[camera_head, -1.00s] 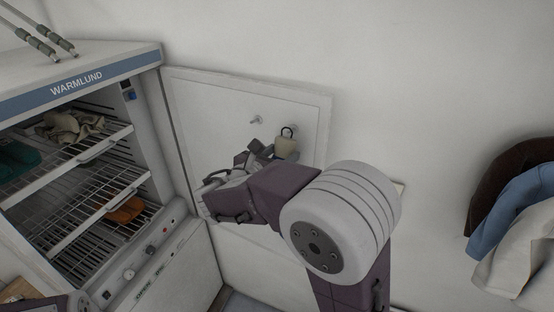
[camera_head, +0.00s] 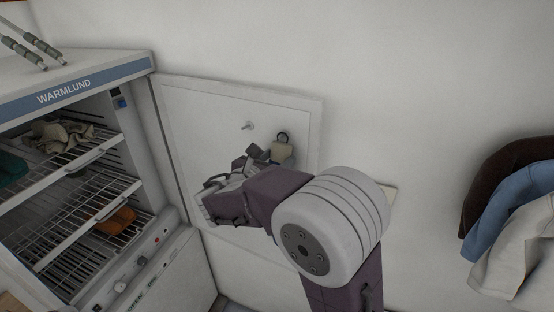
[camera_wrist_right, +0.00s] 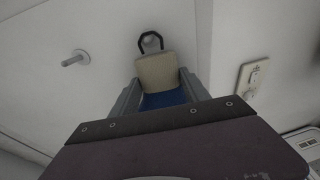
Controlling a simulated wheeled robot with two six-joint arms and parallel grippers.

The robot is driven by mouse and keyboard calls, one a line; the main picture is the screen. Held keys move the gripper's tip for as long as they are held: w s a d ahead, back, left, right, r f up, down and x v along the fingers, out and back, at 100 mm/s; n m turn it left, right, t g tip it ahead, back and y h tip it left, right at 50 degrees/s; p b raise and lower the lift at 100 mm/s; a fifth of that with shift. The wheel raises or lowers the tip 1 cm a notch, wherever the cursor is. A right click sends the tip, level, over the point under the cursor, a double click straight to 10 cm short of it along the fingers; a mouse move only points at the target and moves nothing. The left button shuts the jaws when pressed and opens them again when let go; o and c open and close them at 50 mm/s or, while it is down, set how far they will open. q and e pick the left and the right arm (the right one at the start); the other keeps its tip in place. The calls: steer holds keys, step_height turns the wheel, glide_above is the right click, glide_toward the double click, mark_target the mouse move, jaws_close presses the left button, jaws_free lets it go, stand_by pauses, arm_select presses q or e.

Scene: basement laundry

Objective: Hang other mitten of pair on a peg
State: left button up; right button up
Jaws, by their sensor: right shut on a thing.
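The mitten shows a cream cuff (camera_wrist_right: 157,70) with a dark loop (camera_wrist_right: 150,42) upright above it and a blue part (camera_wrist_right: 165,98) below. My right gripper (camera_wrist_right: 160,102) is shut on the mitten. In the head view the cuff (camera_head: 281,152) shows just beyond the gripper (camera_head: 262,158), against the white panel (camera_head: 205,110). A round pale peg end shows inside the loop in the right wrist view; I cannot tell if the loop is around the peg or in front of it. A second peg (camera_head: 247,125), also in the wrist view (camera_wrist_right: 75,58), is bare.
An open drying cabinet (camera_head: 150,130) with wire shelves stands at the left, holding a cream cloth (camera_head: 60,135), a teal item (camera_head: 12,168) and an orange item (camera_head: 115,220). Garments (camera_head: 515,215) hang at the right. A wall switch plate (camera_wrist_right: 255,75) is right of the gripper.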

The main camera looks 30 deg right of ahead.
steer(key=o, duration=1.5)
steer(key=shift+c, duration=0.2)
steer(key=b+v, duration=0.2)
steer(key=v, duration=0.7)
steer(key=shift+b, duration=0.3)
steer(key=shift+a, duration=0.1)
